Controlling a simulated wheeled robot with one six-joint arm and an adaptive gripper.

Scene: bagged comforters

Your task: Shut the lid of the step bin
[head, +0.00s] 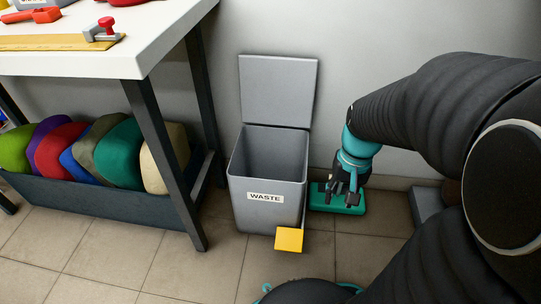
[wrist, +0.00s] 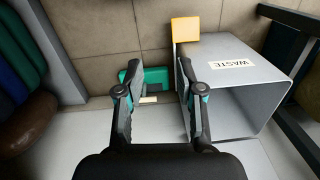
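The step bin (head: 267,185) is grey, stands upright on the floor and has a "WASTE" label (head: 265,197) on its front. Its lid (head: 278,90) is raised, upright against the wall behind the open mouth. A yellow pedal (head: 289,239) sticks out at its front foot. My gripper (head: 346,196) is right of the bin, apart from the lid. In the wrist view my gripper (wrist: 160,78) is open and empty, with the bin (wrist: 240,80) and its yellow pedal (wrist: 185,29) beside the right finger. The lid cannot be made out there.
A teal box (head: 338,207) lies on the floor beneath my gripper. Left of the bin stands a white-topped table (head: 150,45) with dark legs; several coloured bundles (head: 118,152) fill its lower shelf. The tiled floor in front is mostly clear. The wall is close behind.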

